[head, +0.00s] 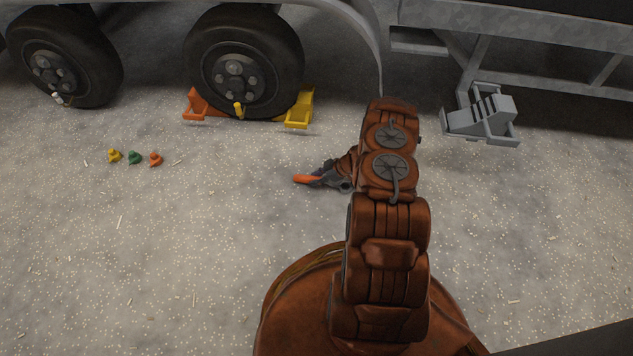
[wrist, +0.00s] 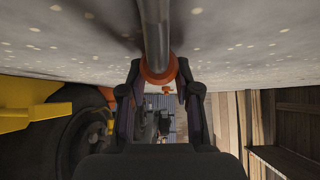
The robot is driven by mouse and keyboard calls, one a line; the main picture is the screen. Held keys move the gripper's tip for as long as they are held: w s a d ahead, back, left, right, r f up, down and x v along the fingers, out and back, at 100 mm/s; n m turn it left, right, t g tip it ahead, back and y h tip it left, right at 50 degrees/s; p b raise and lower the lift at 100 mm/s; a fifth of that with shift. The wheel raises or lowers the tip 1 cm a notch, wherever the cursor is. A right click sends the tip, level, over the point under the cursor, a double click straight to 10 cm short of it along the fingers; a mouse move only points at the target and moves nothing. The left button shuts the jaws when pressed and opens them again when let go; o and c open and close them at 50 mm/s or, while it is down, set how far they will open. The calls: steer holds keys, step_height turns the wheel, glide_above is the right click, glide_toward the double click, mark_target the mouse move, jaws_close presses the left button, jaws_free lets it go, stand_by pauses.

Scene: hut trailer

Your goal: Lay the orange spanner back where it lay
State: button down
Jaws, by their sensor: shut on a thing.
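My gripper (head: 335,178) reaches low over the gravelly ground in the middle of the head view. It is shut on the orange spanner (head: 306,180), whose orange end sticks out to the left of the fingers. In the wrist view, a grey shaft with an orange collar (wrist: 158,72) shows between the two fingers (wrist: 159,92). The shaft runs up out of the top of that view. The rest of the spanner is hidden by the gripper. I cannot tell whether the spanner touches the ground.
Yellow (head: 113,156), green (head: 135,157) and orange (head: 155,159) small caps lie at the left. A wheel (head: 240,65) stands between an orange chock (head: 205,104) and a yellow chock (head: 300,108). A grey step-like block (head: 482,118) is at the right.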

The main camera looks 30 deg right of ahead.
steer(key=shift+f, duration=0.4)
steer(key=c, duration=0.8)
jaws_free()
steer(key=shift+f+b, duration=0.25)
steer(key=shift+b, duration=0.3)
